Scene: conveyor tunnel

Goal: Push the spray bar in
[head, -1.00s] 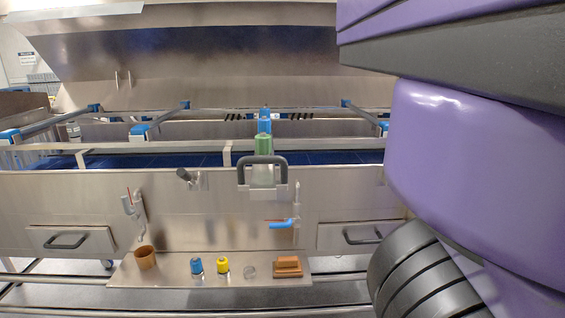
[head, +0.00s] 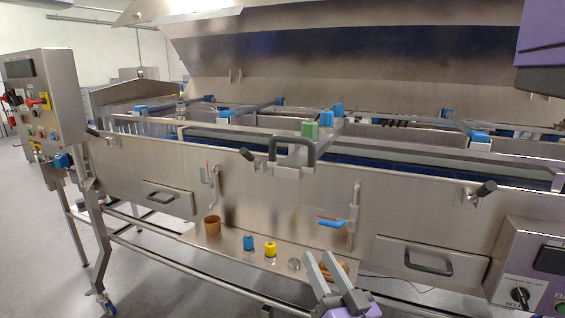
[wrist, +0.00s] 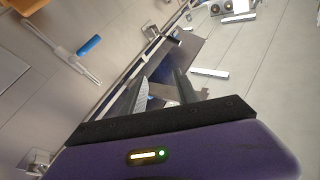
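The spray bar appears to be the crosswise bar with a dark U-shaped handle (head: 292,138) on the front wall of the tunnel. A green block (head: 309,130) sits just behind the handle, and a blue block (head: 337,110) is farther back. How deep the bar sits cannot be told. My gripper (head: 320,256) is low in front of the machine, below the handle and well apart from it. In the wrist view my gripper (wrist: 160,82) has its two grey fingers spread, with nothing held. The handle cannot be made out in the wrist view.
A blue-levered valve (head: 331,222) is on the front wall above my gripper. The shelf (head: 222,252) holds a brown cup (head: 212,226), a blue bottle (head: 248,243) and a yellow one (head: 270,249).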

